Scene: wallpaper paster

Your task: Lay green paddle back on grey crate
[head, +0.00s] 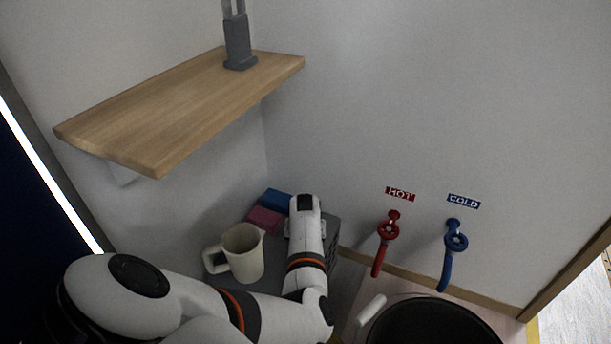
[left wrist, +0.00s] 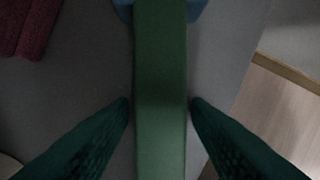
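The grey crate (head: 332,236) stands in the corner under the shelf, partly hidden by my left arm. Its flat grey top (left wrist: 85,70) fills much of the left wrist view. The green paddle (left wrist: 160,90) shows there as a long, straight green bar from top to bottom. The fingers of my left gripper (left wrist: 160,104) stand on either side of the bar, with a thin gap visible at their tips. The gripper looks open around it. In the head view my forearm hides the paddle and the fingers. My right gripper is in neither view.
A wooden shelf (head: 180,110) overhangs behind. Red (head: 388,232) and blue (head: 455,240) taps are on the wall, above a black bucket (head: 430,325).

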